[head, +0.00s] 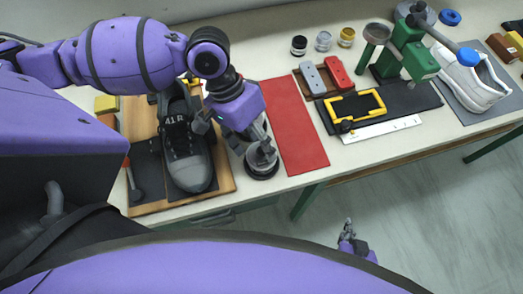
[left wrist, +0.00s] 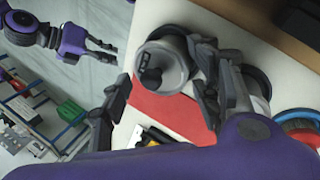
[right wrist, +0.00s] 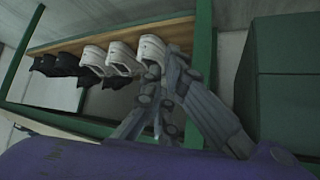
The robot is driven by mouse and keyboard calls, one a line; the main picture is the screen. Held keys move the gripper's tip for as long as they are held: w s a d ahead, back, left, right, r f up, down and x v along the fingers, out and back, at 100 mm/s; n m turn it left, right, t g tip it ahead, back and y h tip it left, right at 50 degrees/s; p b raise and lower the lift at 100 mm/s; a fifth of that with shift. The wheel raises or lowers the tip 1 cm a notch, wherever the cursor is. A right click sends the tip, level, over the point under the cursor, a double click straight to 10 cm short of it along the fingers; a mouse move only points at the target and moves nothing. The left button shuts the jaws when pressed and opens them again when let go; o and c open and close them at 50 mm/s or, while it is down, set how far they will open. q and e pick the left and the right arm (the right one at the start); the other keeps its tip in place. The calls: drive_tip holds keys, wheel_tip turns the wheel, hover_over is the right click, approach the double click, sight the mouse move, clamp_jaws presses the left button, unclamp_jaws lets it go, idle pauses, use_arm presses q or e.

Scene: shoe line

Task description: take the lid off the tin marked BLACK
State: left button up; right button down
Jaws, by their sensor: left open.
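No BLACK marking is readable. My left gripper (left wrist: 160,95) is open over the tin, with its fingers apart. A second round tin (left wrist: 262,80) is partly hidden behind one finger. My right gripper (head: 347,234) is away from the table, low over the floor; its fingers look apart in the left wrist view (left wrist: 102,50).
A red mat (head: 295,130) lies right of the tin. A dark shoe marked 41 R (head: 185,150) stands on a wooden board to the left. Small jars (head: 323,41), a yellow frame (head: 355,106), a green stand and a white shoe (head: 470,80) are further right.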

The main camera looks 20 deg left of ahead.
use_arm(q)
drive_tip(key=shift+f, duration=0.1)
use_arm(e)
drive_tip(key=shift+s+f, duration=0.1)
use_arm(q)
drive_tip(key=c, duration=0.9)
drive_tip(key=shift+c, duration=0.2)
use_arm(e)
drive_tip(key=shift+s+f, duration=0.2)
drive_tip(key=shift+s, duration=0.4)
drive_tip(key=shift+w, duration=0.15)
